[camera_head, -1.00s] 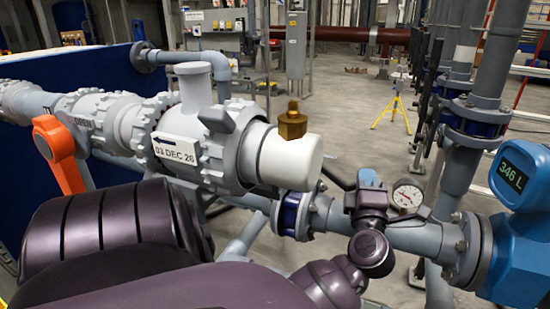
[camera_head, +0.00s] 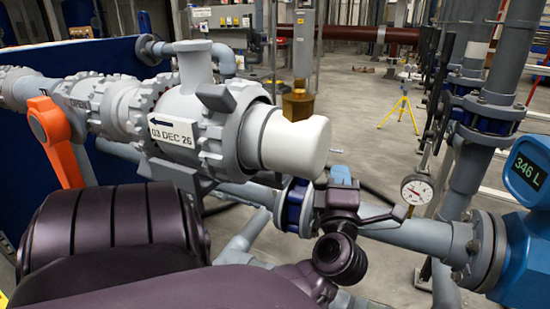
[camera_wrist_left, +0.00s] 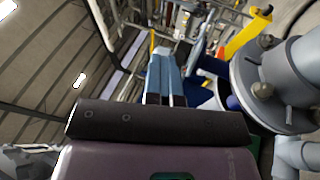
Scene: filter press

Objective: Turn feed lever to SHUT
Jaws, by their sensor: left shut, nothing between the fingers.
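An orange lever (camera_head: 58,143) is on the grey valve pipe at the left in the head view. Its rounded hub is at the top and its arm slants down to the right. The word OPEN shows on the grey valve body beside it. My left gripper (camera_head: 340,174) is well to the right of the lever, by the flanged lower pipe. Its light blue fingers are shut, empty and apart from the lever. These fingers (camera_wrist_left: 165,76) also show in the left wrist view, where I do not see the lever. My right gripper is not in view.
My left forearm fills the lower left, below the lever. A white-capped grey housing (camera_head: 205,115) with a dated tag stands between lever and gripper. A pressure gauge (camera_head: 416,190) and a blue meter (camera_head: 530,195) are at the right. Floor shows behind.

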